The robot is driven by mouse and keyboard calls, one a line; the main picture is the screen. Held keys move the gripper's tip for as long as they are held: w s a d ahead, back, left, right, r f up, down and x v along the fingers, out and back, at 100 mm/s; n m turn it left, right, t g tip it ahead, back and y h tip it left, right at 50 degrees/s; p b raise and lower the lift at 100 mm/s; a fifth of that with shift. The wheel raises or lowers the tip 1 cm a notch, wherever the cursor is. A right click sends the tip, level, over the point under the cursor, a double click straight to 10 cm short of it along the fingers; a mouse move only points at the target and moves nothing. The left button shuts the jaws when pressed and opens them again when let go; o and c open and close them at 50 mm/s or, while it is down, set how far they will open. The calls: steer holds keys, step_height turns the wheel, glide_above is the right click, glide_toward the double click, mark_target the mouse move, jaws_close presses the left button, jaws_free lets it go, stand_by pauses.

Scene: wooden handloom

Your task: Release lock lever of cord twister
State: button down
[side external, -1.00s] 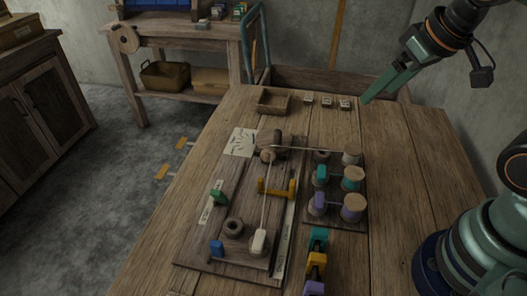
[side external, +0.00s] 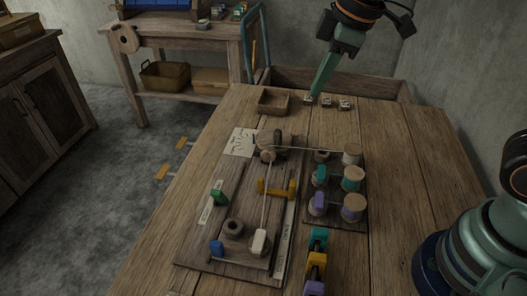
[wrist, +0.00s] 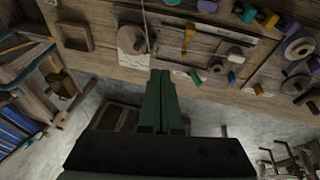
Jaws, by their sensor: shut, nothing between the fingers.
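The cord twister board (side external: 195,254) lies on the wooden table. A dark wooden piece (side external: 272,145) at its far end meets a pale cord (side external: 266,200) running along the board. The board carries a yellow bracket (side external: 277,188), a green lever-like piece (side external: 219,197), a blue one (side external: 216,248) and a cream one (side external: 258,242). I cannot tell which is the lock lever. My gripper (side external: 315,97) is shut and empty above the table's far side, apart from the board. In the wrist view, its green fingers (wrist: 162,73) lie together, and the yellow bracket (wrist: 188,38) shows beyond them.
Spools (side external: 353,178) stand on a rack right of the board. Coloured clips (side external: 317,262) lie in front of it. A small wooden tray (side external: 273,111) and small pale blocks (side external: 345,104) sit near my gripper.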

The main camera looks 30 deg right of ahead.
steer(key=w+a+f+n+g, duration=0.1)
steer(key=a+f+n, duration=0.1)
steer(key=a+n, duration=0.3)
steer(key=w+a+f+n+g, duration=0.1)
steer(key=w+a+f+n, duration=0.15)
steer(key=a, duration=0.45)
steer(key=n+g+h, duration=0.1)
steer(key=n, duration=0.9)
glide_toward(220, 197)
steer(key=s+a, duration=0.3)
steer(key=a, duration=0.2)
steer(key=shift+w+f, duration=0.15)
steer(key=shift+f, duration=0.3)
steer(key=shift+f, duration=0.15)
steer(key=f, duration=0.9)
steer(key=shift+w+d+f, duration=0.3)
steer(key=shift+d+f, duration=0.05)
steer(key=shift+w+d+r, duration=0.5)
steer(key=shift+w+d, duration=0.2)
steer(key=shift+w, duration=0.1)
steer(key=shift+w+d+r, duration=0.35)
steer(key=shift+w+d, duration=0.2)
